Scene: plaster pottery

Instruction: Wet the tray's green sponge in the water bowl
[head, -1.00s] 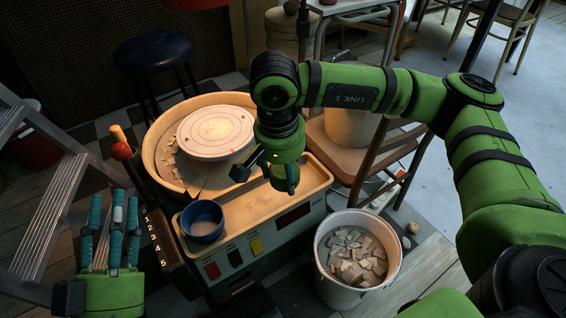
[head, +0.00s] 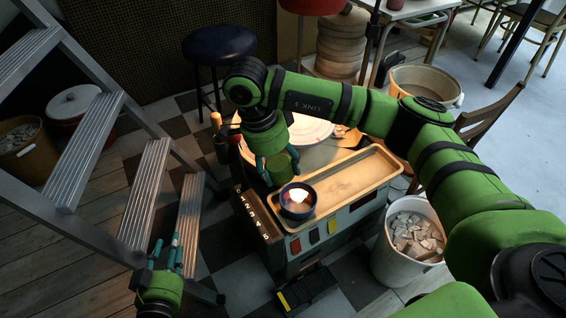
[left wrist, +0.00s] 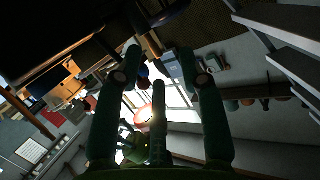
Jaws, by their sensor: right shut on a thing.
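The dark blue water bowl (head: 298,211) stands at the left end of the beige tray (head: 352,184), a pale shine inside it. My right gripper (head: 277,180) points down just behind and left of the bowl's rim. No sponge lies on the visible part of the tray, so the held thing is likely the green sponge. My left gripper (head: 166,254) is low at the left, away from the tray, fingers up. Its fingers stand apart and empty in the left wrist view (left wrist: 160,75).
The wheel's pale disc (head: 308,130) is behind the tray, partly covered by my right arm. A white bucket of scraps (head: 386,262) stands to the right. A metal stepladder (head: 150,190) fills the left. The tray's middle and right are bare.

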